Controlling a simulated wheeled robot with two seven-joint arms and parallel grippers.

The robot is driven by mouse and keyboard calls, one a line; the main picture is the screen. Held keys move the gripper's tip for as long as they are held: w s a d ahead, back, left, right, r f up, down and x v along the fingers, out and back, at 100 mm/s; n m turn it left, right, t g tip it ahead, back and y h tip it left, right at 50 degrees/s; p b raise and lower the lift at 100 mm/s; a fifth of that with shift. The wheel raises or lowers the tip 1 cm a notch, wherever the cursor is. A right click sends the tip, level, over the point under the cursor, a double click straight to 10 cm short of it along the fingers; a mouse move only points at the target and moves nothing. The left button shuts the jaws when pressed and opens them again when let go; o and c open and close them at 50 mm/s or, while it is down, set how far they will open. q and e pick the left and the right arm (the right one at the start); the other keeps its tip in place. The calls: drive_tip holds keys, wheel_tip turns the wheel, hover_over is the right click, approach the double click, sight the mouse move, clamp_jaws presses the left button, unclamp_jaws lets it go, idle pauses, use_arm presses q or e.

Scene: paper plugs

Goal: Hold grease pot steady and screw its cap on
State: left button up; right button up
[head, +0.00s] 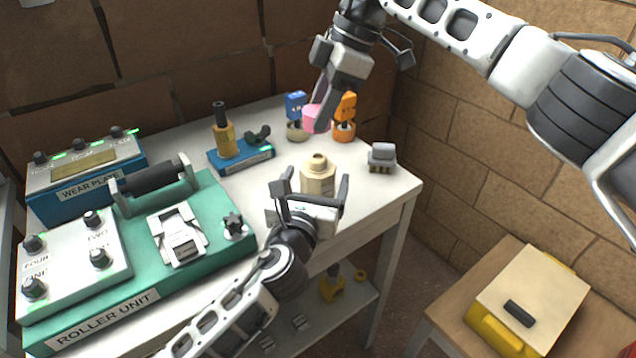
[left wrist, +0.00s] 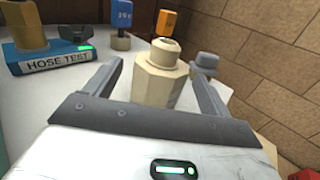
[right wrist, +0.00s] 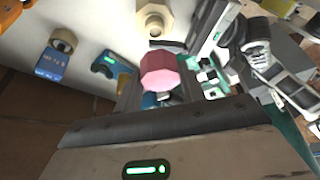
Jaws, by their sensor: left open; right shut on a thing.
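The grease pot (head: 318,176) is a cream, many-sided pot with a narrow neck. It stands upright and uncapped near the table's front right. The pink cap (head: 314,118) is in my right gripper (head: 321,112), above the table, behind the pot and apart from it. The right wrist view shows the cap (right wrist: 159,70) between the fingers, with the pot (right wrist: 155,20) beyond. My left gripper (head: 314,192) is open at the pot's near side. In the left wrist view its fingers lie on either side of the pot (left wrist: 160,78); I cannot tell whether they touch it.
A blue hose test stand (head: 240,157), a blue-tagged plug (head: 296,104) and an orange-tagged plug (head: 345,108) stand behind. A grey connector (head: 382,156) sits right of the pot. The green roller unit (head: 150,300) fills the left. Bare tabletop surrounds the pot.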

sight(318, 157)
use_arm(q)
drive_tip(key=shift+x, duration=1.25)
drive_tip(key=c, duration=1.5)
drive_tip(key=shift+o, duration=0.2)
use_arm(e)
drive_tip(key=shift+d+f, duration=0.1)
drive_tip(key=shift+f, duration=2.35)
drive_tip(key=shift+f, duration=0.9)
drive_tip(key=shift+f, duration=0.55)
